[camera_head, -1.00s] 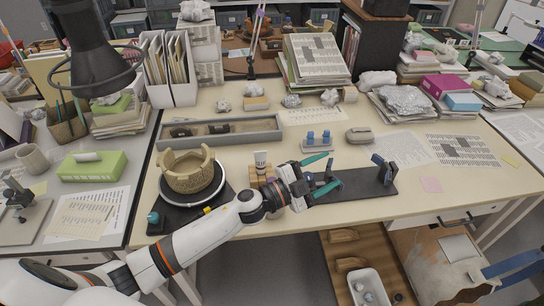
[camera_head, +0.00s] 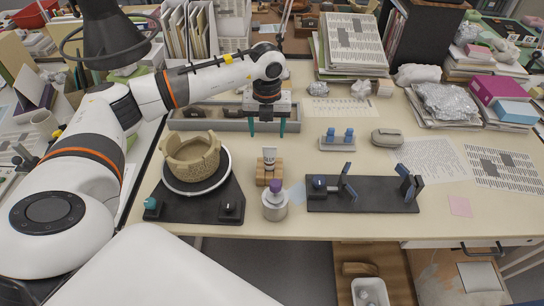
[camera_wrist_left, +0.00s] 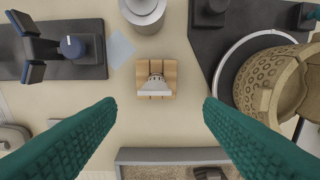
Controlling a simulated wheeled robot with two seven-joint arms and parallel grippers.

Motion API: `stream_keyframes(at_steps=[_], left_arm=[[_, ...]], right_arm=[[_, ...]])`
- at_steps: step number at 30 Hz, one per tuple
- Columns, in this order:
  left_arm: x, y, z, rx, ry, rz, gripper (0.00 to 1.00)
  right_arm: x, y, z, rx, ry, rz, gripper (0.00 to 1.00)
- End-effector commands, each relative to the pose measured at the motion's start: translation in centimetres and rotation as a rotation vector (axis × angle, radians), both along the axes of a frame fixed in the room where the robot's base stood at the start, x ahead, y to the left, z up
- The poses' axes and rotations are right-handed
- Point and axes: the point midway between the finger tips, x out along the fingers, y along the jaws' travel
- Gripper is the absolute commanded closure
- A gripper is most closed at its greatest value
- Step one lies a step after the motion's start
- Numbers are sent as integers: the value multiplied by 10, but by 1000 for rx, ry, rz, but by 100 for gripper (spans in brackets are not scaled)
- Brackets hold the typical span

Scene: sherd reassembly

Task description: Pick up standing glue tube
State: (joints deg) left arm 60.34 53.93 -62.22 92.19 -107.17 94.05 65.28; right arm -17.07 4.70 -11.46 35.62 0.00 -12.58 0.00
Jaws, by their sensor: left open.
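My left gripper (camera_head: 267,131) points down, open and empty, above and behind the tube, near the long grey tray. In the wrist view its green fingers (camera_wrist_left: 160,103) are wide apart, on either side of the tube's line. My right gripper is not in view.
The clay vessel (camera_head: 191,158) on its turntable (camera_head: 197,185) stands left of the block. The purple-capped jar (camera_head: 275,204) is close in front. A black clamp stand (camera_head: 375,205) lies to the right. The grey tray (camera_head: 218,126) is behind. Bare table lies right of the block.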

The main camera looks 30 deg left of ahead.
Motion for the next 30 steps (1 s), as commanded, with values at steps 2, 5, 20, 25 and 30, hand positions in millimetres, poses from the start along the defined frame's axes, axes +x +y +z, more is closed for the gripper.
stream_keyframes(at_steps=[2, 5, 20, 25, 30], left_arm=[[-1, -1, -14, -1, 4, -2, 38], [0, -1, -30, -4, 2, -3, 38], [3, -5, -86, -6, 1, -4, 38], [3, -4, -95, -6, -2, -4, 38], [3, -5, -95, -6, -2, -4, 38]], right_arm=[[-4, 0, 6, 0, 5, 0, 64], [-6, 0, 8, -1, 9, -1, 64], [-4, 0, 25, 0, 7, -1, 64], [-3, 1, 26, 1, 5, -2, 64], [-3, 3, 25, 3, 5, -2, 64]])
